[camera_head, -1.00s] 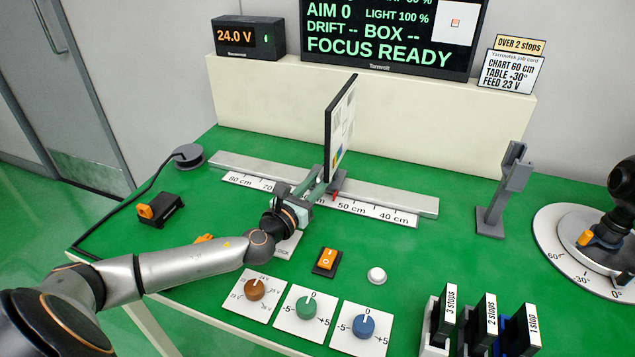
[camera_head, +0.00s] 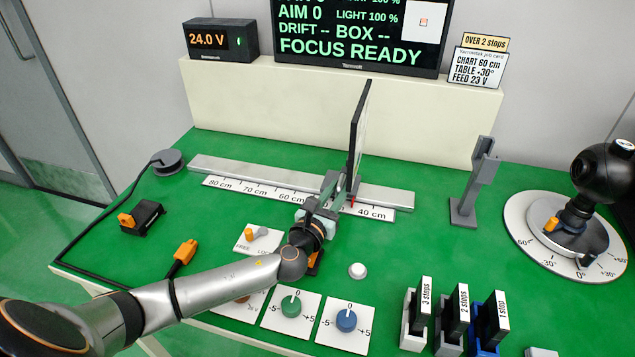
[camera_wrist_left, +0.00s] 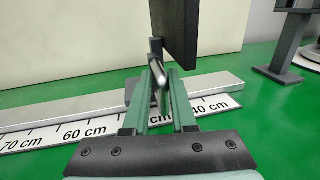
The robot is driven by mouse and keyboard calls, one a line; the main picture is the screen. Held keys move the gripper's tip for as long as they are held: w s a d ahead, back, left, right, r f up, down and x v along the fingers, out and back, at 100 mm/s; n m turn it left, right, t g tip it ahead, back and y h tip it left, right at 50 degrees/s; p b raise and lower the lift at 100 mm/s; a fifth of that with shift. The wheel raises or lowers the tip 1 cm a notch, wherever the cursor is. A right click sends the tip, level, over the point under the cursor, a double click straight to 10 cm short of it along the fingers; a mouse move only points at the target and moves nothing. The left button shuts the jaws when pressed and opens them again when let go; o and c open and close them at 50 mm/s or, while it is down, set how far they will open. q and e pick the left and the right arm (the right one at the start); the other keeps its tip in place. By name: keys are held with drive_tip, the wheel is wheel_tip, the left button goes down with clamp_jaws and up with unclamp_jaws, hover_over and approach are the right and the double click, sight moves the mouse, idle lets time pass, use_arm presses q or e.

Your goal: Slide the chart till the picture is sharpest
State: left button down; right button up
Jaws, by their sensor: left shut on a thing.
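The chart (camera_head: 359,125), a thin upright panel seen nearly edge-on, stands on a carriage on the grey rail (camera_head: 240,172). Its red pointer (camera_head: 353,201) is between the hidden 50 cm mark and 40 cm on the scale (camera_head: 255,191). My left gripper (camera_head: 338,188) is shut on the chart's handle; in the left wrist view its green fingers clasp the handle (camera_wrist_left: 161,80) below the dark panel (camera_wrist_left: 178,35). The monitor (camera_head: 350,62) reads AIM 0, LIGHT 100 %, FOCUS READY, with a small picture (camera_head: 423,22) too small to judge. My right gripper is out of view.
A job card (camera_head: 476,69) reads CHART 60 cm, TABLE -30°, FEED 23 V. The supply (camera_head: 221,40) shows 24.0 V. A grey stand (camera_head: 474,185) and a dial turntable with a black ball-shaped device (camera_head: 603,178) are right. Dials and labelled filters (camera_head: 420,305) are in front.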

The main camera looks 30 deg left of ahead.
use_arm(q)
drive_tip(key=shift+d, duration=0.35)
drive_tip(key=c, duration=0.8)
unclamp_jaws()
drive_tip(key=shift+c, duration=0.2)
drive_tip(key=shift+a, duration=0.1)
drive_tip(key=shift+s, duration=0.25)
drive_tip(key=s, duration=1.2)
drive_tip(key=shift+d, duration=0.25)
